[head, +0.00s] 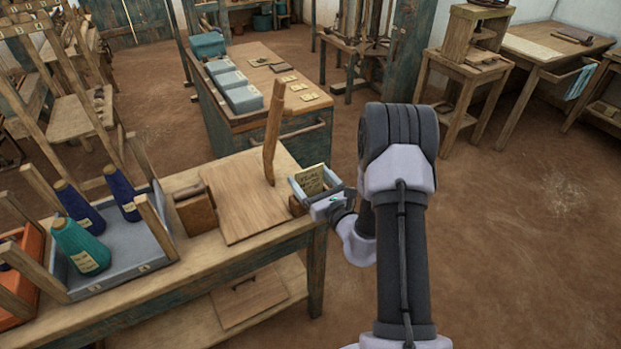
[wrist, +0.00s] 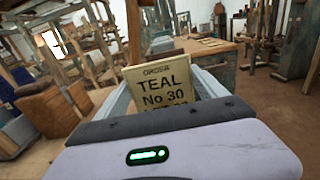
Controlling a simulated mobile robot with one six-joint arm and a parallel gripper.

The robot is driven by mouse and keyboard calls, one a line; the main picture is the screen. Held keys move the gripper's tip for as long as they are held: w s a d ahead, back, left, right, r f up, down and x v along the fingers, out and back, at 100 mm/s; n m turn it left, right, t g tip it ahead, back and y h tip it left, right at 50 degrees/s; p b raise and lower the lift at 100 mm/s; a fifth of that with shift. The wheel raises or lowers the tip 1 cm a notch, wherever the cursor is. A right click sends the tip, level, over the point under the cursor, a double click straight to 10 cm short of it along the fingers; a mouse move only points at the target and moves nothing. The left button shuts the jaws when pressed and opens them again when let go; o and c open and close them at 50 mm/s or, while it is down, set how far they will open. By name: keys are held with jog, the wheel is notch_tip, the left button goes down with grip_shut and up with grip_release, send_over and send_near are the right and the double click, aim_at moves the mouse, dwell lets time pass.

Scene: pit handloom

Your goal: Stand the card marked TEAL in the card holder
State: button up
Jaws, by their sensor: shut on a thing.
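The TEAL card (head: 311,179) is a cream card, upright between the jaws of my gripper (head: 309,182). In the wrist view the card (wrist: 163,84) reads "ORDER TEAL No 30"; its lowest line is partly hidden by my gripper. My gripper is shut on it, at the right end of the wooden bench. A small wooden block (head: 297,206) shows at the bench edge, partly hidden under the gripper. It may be the card holder, but I cannot tell. I cannot tell whether the card touches it.
A wooden board (head: 245,205) with an upright wooden post (head: 272,130) stands left of my gripper. A brown wooden box (head: 195,212) is further left, beside a grey tray (head: 125,270) with teal and navy cones. Small cards (head: 309,97) lie on the table behind. Floor at right is clear.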

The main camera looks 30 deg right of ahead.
jog(key=o, duration=1.3)
